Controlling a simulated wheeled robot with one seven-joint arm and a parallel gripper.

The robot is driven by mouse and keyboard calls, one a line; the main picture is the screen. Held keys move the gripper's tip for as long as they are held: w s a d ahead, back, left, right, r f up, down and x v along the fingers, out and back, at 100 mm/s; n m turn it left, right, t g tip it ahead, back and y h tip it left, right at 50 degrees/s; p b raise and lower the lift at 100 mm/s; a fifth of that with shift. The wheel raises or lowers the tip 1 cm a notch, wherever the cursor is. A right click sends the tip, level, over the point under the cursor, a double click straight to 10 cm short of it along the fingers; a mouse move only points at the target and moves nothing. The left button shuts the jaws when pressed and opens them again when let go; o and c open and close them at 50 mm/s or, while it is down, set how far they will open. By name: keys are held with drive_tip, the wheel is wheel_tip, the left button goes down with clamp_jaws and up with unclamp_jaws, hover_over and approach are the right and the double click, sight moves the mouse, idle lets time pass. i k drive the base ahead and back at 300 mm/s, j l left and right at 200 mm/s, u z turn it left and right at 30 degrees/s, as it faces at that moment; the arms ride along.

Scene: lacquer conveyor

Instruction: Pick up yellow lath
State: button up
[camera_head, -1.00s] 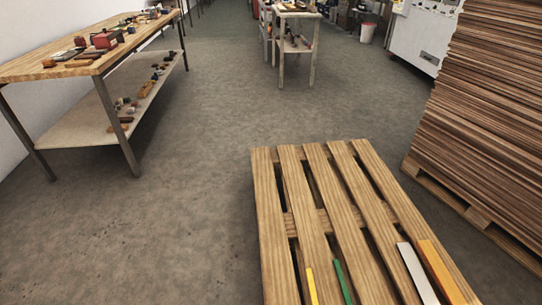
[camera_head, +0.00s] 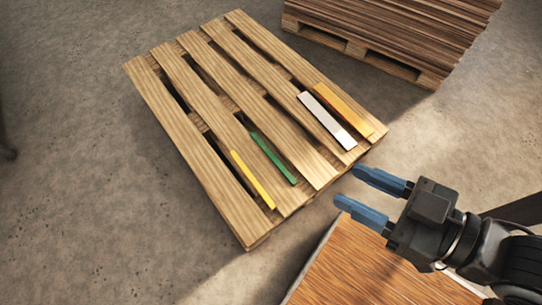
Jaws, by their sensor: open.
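The yellow lath (camera_head: 253,180) is a thin narrow strip lying on the wooden pallet (camera_head: 170,110), near its front left corner. A thin green lath (camera_head: 273,158) lies to its right. A white lath (camera_head: 327,120) and a wider orange lath (camera_head: 343,110) lie farther right on the pallet. My gripper (camera_head: 346,186) has two blue fingers spread apart with nothing between them. It is to the right of the yellow lath, off the pallet's near right side, pointing left.
A stack of brown boards (camera_head: 400,30) stands on another pallet (camera_head: 350,48) at the top right. A wood-grained surface (camera_head: 355,270) is below my gripper at the bottom.

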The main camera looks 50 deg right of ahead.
sight(253, 181)
drive_tip(key=k+l, duration=0.2)
drive_tip(key=k, duration=0.2)
drive_tip(key=k+l, duration=0.15)
drive_tip(key=k, duration=0.3)
